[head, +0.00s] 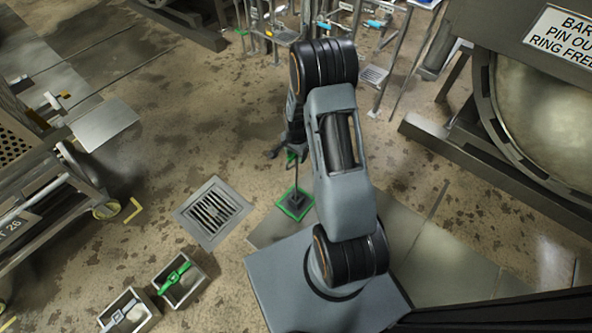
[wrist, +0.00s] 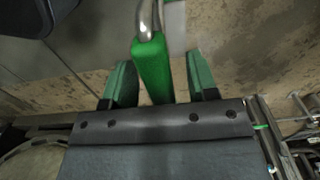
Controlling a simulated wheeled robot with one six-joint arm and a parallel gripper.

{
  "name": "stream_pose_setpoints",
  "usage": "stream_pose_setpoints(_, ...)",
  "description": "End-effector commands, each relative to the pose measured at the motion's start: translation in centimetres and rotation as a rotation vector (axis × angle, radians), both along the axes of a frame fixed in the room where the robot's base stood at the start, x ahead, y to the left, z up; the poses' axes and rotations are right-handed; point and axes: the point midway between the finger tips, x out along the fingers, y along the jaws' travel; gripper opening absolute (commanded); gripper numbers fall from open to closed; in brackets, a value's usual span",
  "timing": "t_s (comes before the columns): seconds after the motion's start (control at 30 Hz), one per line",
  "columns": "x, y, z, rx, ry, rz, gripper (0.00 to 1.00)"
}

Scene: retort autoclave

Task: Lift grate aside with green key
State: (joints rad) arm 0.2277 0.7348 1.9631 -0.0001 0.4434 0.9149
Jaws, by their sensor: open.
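The grate (head: 212,211), a slotted metal drain cover in a square frame, lies in the floor left of my arm and looks flat in place. The green key has a green handle (wrist: 151,68) and a thin metal rod. In the head view it stands upright on a dark square stand with a green border (head: 295,203), its handle partly hidden by my arm. My gripper (head: 283,153) is at the handle. In the wrist view my gripper (wrist: 162,80) is open, with a finger on each side of the handle and visible gaps. The grate is not recognizable in the wrist view.
Two small open boxes stand at lower left: one holds a green-handled item (head: 176,274), the other a pale item (head: 135,313). A wheeled cart (head: 40,200) is at left. A large round vessel (head: 540,120) stands at right. Floor beyond the grate is mostly clear.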

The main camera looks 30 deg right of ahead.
Motion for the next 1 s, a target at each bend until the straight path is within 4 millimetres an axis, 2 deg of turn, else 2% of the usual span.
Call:
stream_pose_setpoints(0.1,0.00,0.01,0.00,0.000,0.000,0.000,0.53)
stream_pose_setpoints(0.67,-0.01,0.02,0.00,0.000,0.000,0.000,0.00)
stream_pose_setpoints(1.0,0.02,0.01,0.08,0.000,0.000,0.000,0.00)
